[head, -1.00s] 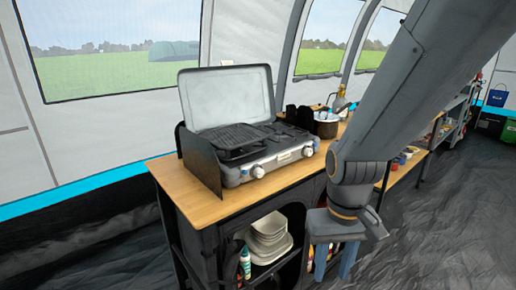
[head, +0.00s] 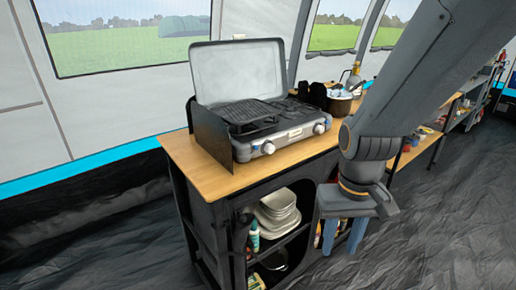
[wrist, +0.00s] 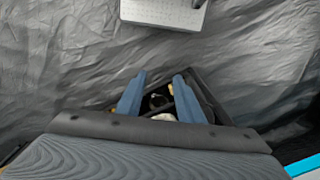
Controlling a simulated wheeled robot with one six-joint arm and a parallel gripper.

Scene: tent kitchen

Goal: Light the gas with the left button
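The gas stove (head: 250,141) stands on the wooden counter with its lid (head: 238,72) raised. Its front panel carries a left round knob (head: 268,147) and a right round knob (head: 319,128). Any separate small button is too small to make out, and no flame shows. My gripper (head: 343,243) hangs in front of the cabinet, below and to the right of the stove, touching nothing visible. Its two blue fingers are apart with nothing between them; they also show in the wrist view (wrist: 159,82). The stove is not in the wrist view.
The wooden counter (head: 196,172) has a bare strip at the left front corner. Stacked white dishes (head: 278,208) sit on the cabinet shelf below. A pot (head: 340,102) stands right of the stove. Dark open floor (head: 440,220) lies at the right.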

